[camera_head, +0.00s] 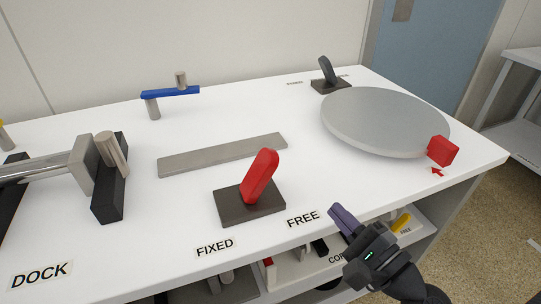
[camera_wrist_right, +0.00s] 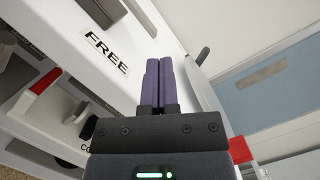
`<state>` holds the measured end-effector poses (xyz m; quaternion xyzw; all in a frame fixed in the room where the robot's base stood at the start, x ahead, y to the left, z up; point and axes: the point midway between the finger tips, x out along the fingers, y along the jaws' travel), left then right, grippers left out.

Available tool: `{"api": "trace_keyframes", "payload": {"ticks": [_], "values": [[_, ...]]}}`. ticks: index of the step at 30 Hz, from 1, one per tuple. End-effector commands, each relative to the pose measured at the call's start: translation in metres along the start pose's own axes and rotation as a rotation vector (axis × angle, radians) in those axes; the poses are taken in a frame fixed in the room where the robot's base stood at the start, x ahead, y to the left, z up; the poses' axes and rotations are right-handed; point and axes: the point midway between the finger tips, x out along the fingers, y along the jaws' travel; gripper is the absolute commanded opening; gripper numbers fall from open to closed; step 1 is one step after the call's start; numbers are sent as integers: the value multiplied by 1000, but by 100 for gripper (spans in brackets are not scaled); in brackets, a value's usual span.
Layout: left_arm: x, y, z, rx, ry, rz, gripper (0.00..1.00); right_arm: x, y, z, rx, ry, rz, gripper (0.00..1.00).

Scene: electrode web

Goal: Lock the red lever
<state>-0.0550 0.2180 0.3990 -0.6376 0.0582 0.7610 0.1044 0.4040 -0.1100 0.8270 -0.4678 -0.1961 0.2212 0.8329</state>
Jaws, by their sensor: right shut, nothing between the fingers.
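The red lever (camera_head: 259,177) stands on a dark base plate (camera_head: 248,206) near the front of the white table. It tilts to the right, toward the side of the FREE label (camera_head: 303,219). The FIXED label (camera_head: 215,248) lies to the left of FREE on the table's front edge. My right gripper (camera_head: 340,219) is shut and empty, at the front edge to the right of the lever and apart from it. In the right wrist view its two purple fingers (camera_wrist_right: 158,84) are together, beside the FREE label (camera_wrist_right: 105,52). My left gripper is not in view.
A grey round disc (camera_head: 385,122) with a red block (camera_head: 443,151) sits at the right. A grey flat bar (camera_head: 222,155) lies behind the lever. A blue bar (camera_head: 170,92) and a dark lever (camera_head: 327,72) stand farther back. A shelf with bins is below the front edge.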

Motion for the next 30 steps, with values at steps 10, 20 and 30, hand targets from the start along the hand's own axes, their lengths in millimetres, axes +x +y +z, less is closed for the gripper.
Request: {"api": "trace_keyframes", "payload": {"ticks": [10,20,30], "values": [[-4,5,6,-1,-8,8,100,59,-1,0,0,-2,-4,0],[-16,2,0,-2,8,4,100,106,-4,25,1,-3,-2,0],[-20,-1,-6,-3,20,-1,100,109,0,39,1,0,0,0]]}}
